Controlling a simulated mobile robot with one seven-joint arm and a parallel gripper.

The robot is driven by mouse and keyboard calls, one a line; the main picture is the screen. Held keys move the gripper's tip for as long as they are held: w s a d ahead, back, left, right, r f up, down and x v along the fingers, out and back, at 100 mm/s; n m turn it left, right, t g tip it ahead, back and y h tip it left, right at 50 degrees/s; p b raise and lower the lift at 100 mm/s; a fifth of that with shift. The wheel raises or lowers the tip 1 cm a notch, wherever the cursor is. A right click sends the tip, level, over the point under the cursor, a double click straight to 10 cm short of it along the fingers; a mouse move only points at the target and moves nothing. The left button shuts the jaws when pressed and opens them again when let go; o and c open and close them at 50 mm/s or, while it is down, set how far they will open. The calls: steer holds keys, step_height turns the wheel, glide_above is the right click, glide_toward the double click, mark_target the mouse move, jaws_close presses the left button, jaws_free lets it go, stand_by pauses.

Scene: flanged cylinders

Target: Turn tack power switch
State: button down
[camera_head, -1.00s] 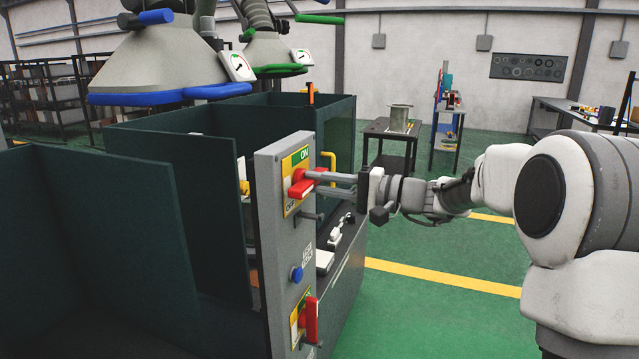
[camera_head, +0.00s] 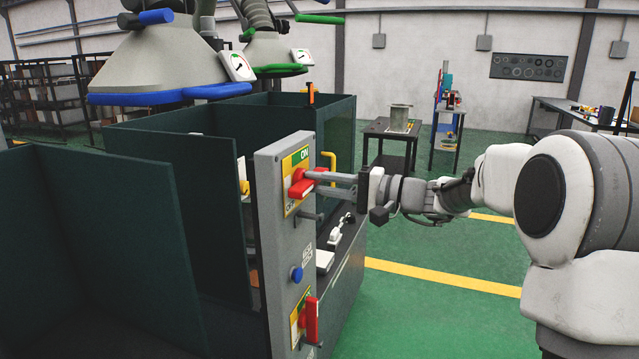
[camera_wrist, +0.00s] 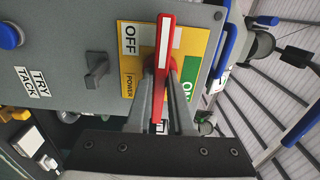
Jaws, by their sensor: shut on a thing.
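The upper red switch (camera_head: 301,188) is a rotary handle on a yellow plate (camera_head: 290,165) marked with a green ON field and an OFF field, high on a grey panel (camera_head: 275,230). My gripper (camera_head: 318,182) reaches it from the right, its long fingers shut on the handle. In the wrist view the red handle (camera_wrist: 164,60) stands between my fingertips (camera_wrist: 163,80), with OFF to its left and the green ON field to its right. "POWER" shows on the plate beside OFF, and "TRY TACK" is printed on the panel. The fingers hide part of the handle's hub.
A blue button (camera_head: 297,274) and a second red switch (camera_head: 311,318) sit lower on the panel. A small grey lever (camera_wrist: 96,72) sticks out beside the yellow plate. Dark green partitions (camera_head: 150,200) stand left of the panel. Open green floor (camera_head: 440,300) lies to the right.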

stand_by(0.7)
steer(key=m+p, duration=0.3)
steer(key=m, duration=0.1)
steer(key=shift+r+m, duration=0.15)
steer(key=shift+m, duration=0.25)
steer(key=m+p, duration=0.3)
steer(key=m, duration=0.1)
steer(key=shift+m+p, duration=0.3)
steer(key=m+p, duration=0.4)
steer(key=shift+r+p, duration=0.1)
steer(key=shift+p, duration=0.2)
steer(key=m+p, duration=0.2)
steer(key=m, duration=0.1)
steer(key=m+p, duration=0.1)
steer(key=p, duration=0.1)
steer(key=shift+f+m, duration=0.25)
steer(key=shift+m, duration=0.05)
steer(key=c, duration=0.8)
jaws_free()
